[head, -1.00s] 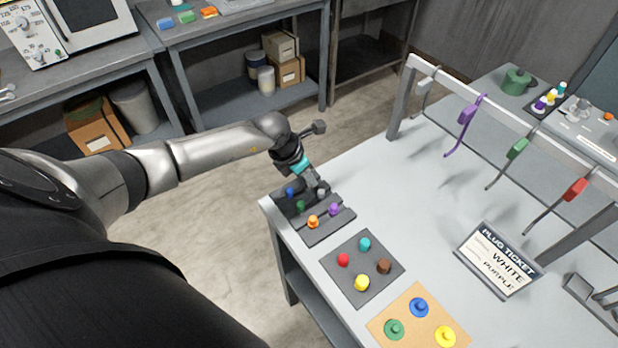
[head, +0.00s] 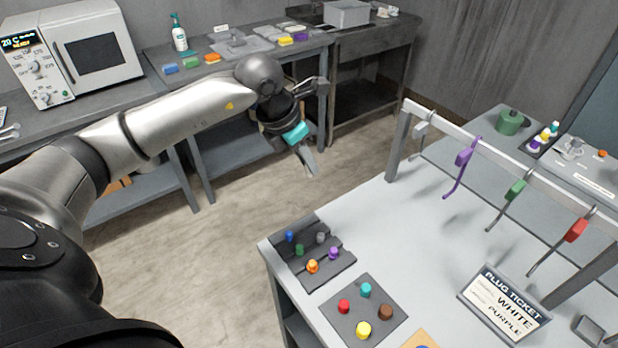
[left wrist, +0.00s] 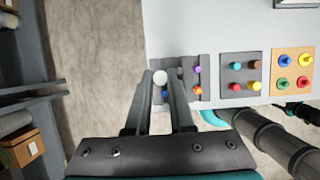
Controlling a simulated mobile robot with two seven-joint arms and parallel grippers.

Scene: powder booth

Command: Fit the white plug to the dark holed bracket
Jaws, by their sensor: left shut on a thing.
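My left gripper (head: 308,168) is raised in front of and above the table's far left corner. In the left wrist view, the gripper (left wrist: 160,82) is shut on the white plug (left wrist: 160,77), whose round end shows between the fingertips. The plug is too small to make out in the head view. Parts hang from a rail on the table: a grey one (head: 421,130), a purple one (head: 464,157), a green one (head: 515,190) and a red one (head: 576,230). I cannot tell which is the dark holed bracket. My right gripper is out of view.
A stepped dark rack (head: 342,272) holds several coloured plugs at the table's left edge. A dark mat (head: 345,318) with more plugs lies beside it. A ticket (head: 505,304) reads white and purple.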

